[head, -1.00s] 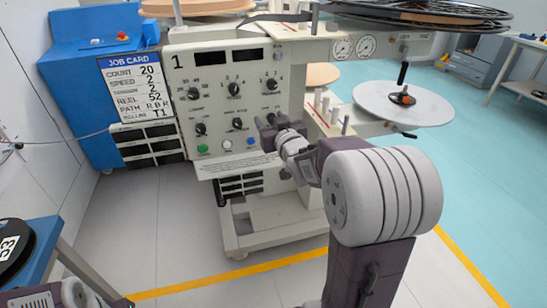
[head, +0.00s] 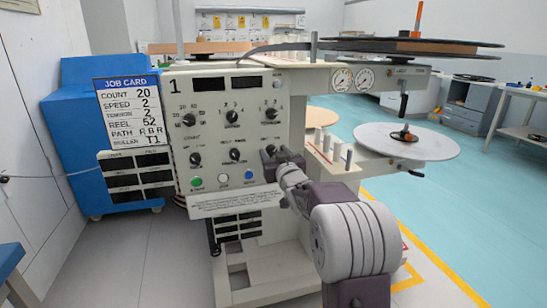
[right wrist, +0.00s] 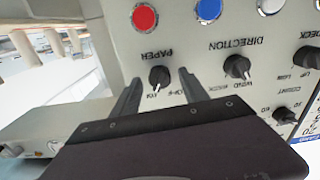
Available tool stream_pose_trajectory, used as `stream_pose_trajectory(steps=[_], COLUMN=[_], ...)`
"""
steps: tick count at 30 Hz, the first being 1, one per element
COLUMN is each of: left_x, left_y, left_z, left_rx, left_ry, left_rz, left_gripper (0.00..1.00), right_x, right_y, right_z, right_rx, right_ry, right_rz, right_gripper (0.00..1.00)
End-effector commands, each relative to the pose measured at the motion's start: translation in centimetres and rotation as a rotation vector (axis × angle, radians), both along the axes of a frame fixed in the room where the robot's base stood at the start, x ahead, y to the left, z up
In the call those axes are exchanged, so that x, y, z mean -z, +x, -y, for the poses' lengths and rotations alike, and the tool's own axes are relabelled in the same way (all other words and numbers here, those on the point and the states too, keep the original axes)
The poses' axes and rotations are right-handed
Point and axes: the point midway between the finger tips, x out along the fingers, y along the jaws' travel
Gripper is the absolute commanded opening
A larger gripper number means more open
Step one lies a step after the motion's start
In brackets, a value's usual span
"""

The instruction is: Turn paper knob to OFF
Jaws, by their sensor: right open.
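The black paper knob (right wrist: 159,77) sits on the beige panel under the upside-down word PAPER in the right wrist view. Its white pointer mark points down in that picture, toward small labels that I cannot read surely. My right gripper (right wrist: 159,80) is open, with one fingertip on each side of the knob; I cannot tell whether they touch it. In the head view my right gripper (head: 278,155) is at the lower right of the panel (head: 215,148) of machine 1 and hides the paper knob. My left gripper is out of view.
The direction knob (right wrist: 236,66) and a red button (right wrist: 144,17) are close to the gripper. Other knobs (head: 232,115) fill the panel. White posts (head: 337,149) and a round white plate (head: 407,141) are to the right. A job card (head: 130,111) is left.

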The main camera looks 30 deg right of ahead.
Motion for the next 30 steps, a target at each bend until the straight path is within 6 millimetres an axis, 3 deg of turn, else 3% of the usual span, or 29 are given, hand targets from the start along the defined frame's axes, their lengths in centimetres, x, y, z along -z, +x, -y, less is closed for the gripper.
stream_pose_trajectory(steps=[9,11,15,30], left_x=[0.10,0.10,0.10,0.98], left_y=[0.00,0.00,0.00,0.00], left_z=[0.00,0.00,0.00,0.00], left_rx=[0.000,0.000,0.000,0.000], left_ry=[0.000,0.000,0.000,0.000], left_rz=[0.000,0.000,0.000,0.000], left_gripper=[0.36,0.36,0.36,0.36], right_x=[0.01,0.01,0.02,0.18], right_y=[0.55,0.55,0.54,0.55], right_z=[0.13,0.13,0.14,0.10], right_rx=[0.000,0.000,0.000,-0.001], right_ry=[0.000,0.000,0.000,-0.127], right_rz=[-0.001,-0.002,-0.001,-0.031], right_gripper=[0.52,0.38,0.00,0.00])
